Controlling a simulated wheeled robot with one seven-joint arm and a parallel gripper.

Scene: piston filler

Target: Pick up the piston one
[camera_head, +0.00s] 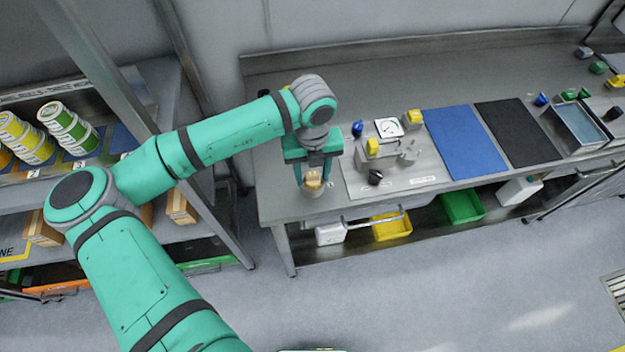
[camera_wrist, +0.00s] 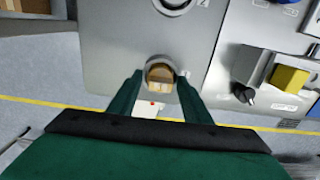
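My gripper (camera_head: 313,172) hangs down over the left end of the steel bench (camera_head: 285,195). In the wrist view its two fingers (camera_wrist: 160,77) stand apart, one on each side of a small round grey piece with a tan top (camera_wrist: 160,73). A narrow gap seems to show on both sides of it. The same tan-topped piece (camera_head: 313,181) shows just below the fingers in the head view. No marking on it is readable, so I cannot tell whether it is piston one. A small white part with a red dot (camera_wrist: 150,105) shows between the fingers.
A grey machine plate with yellow blocks (camera_head: 373,147), a dial (camera_head: 389,127) and a black knob (camera_head: 375,177) lies close right of my gripper. Blue (camera_head: 465,142) and black mats (camera_head: 517,133) lie farther right. A shelf with tubs (camera_head: 70,128) stands left.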

